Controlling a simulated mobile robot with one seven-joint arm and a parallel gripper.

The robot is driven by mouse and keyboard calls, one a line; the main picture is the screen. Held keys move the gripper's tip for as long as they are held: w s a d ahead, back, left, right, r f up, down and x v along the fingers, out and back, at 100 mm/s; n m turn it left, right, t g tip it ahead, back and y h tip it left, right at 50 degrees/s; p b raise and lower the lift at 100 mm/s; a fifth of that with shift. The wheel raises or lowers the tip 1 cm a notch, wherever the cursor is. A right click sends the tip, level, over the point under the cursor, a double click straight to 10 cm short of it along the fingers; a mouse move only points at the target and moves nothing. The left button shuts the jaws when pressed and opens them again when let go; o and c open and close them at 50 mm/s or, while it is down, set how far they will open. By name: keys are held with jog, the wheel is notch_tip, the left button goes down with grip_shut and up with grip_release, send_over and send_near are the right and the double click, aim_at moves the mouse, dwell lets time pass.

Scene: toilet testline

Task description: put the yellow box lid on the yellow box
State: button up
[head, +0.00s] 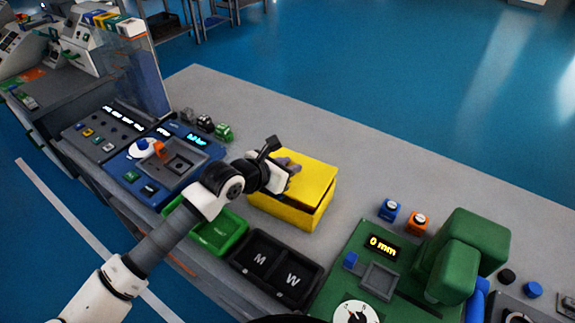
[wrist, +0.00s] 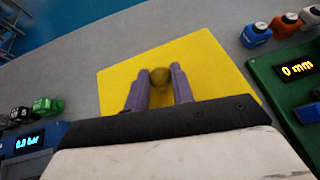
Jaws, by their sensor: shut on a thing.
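The yellow box (head: 283,212) stands on the grey bench near the middle of the head view. The yellow box lid (head: 314,178) is over its top, with a dark gap showing along the right side, so it looks slightly tilted or not flush. In the wrist view the lid (wrist: 208,66) fills the middle and hides the box. My gripper (head: 290,163) is above the lid, and in the wrist view its two fingers (wrist: 160,84) are shut on the lid's round brownish knob (wrist: 159,76).
A green tray (head: 232,240) and a black tray marked M and W (head: 307,283) lie in front of the box. A green machine (head: 462,252) stands right, with blue (head: 389,210) and orange (head: 417,222) bottles behind it. A blue panel (head: 160,187) is left. The bench behind is clear.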

jog(key=shift+f, duration=0.6)
jog(key=shift+f+b, duration=0.65)
jog(key=shift+b, duration=0.45)
jog(key=o, duration=1)
jog(key=shift+r, duration=0.1)
